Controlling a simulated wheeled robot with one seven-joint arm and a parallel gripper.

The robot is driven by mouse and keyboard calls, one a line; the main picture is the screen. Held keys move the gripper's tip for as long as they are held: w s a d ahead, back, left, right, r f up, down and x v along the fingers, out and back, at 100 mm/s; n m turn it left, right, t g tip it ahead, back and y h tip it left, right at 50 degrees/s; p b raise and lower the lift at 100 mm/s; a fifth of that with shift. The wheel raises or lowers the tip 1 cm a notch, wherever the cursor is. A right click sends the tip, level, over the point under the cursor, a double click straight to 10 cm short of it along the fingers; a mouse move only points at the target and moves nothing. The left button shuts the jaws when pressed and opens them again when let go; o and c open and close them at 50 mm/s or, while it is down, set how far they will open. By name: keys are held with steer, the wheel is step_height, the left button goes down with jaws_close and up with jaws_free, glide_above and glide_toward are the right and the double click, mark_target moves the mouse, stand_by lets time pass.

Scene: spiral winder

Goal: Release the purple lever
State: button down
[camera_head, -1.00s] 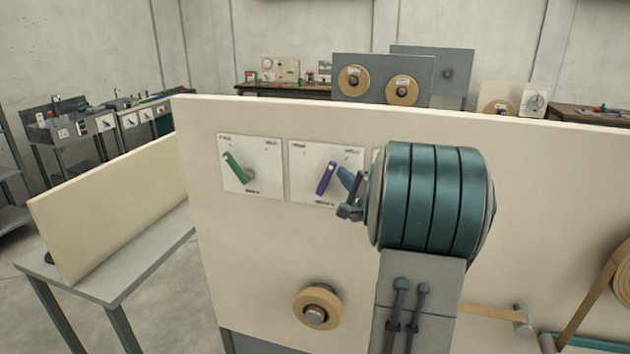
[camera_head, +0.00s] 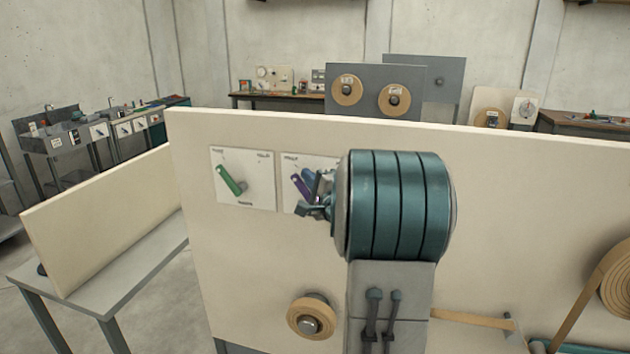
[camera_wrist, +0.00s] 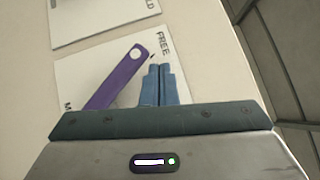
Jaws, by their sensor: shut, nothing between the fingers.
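The purple lever (camera_head: 301,191) is on a white plate on the cream panel, partly hidden behind my gripper in the head view. It leans up and left there. In the wrist view the purple lever (camera_wrist: 117,79) points its dotted end toward the word FREE. My gripper (camera_wrist: 158,68) is shut and empty, its blue fingers together beside the lever, over the plate (camera_wrist: 85,68). Whether they touch the lever I cannot tell. In the head view my gripper (camera_head: 314,195) is in front of the plate, and my arm hides the plate's right side.
A green lever (camera_head: 230,181) on its own plate sits just left. A tape roll (camera_head: 311,317) sticks out below, and a larger roll (camera_head: 618,278) is at the right. A bench with a board (camera_head: 105,215) stands left. The panel above the plates is bare.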

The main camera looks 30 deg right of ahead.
steer(key=shift+w+a, duration=0.25)
steer(key=shift+w, duration=0.05)
stand_by(0.5)
steer(key=s+r, duration=0.6)
steer(key=s, duration=0.5)
steer(key=shift+s+d+r, duration=0.15)
steer(key=shift+s+d, duration=0.1)
steer(key=shift+d, duration=0.05)
steer(key=shift+a, duration=0.1)
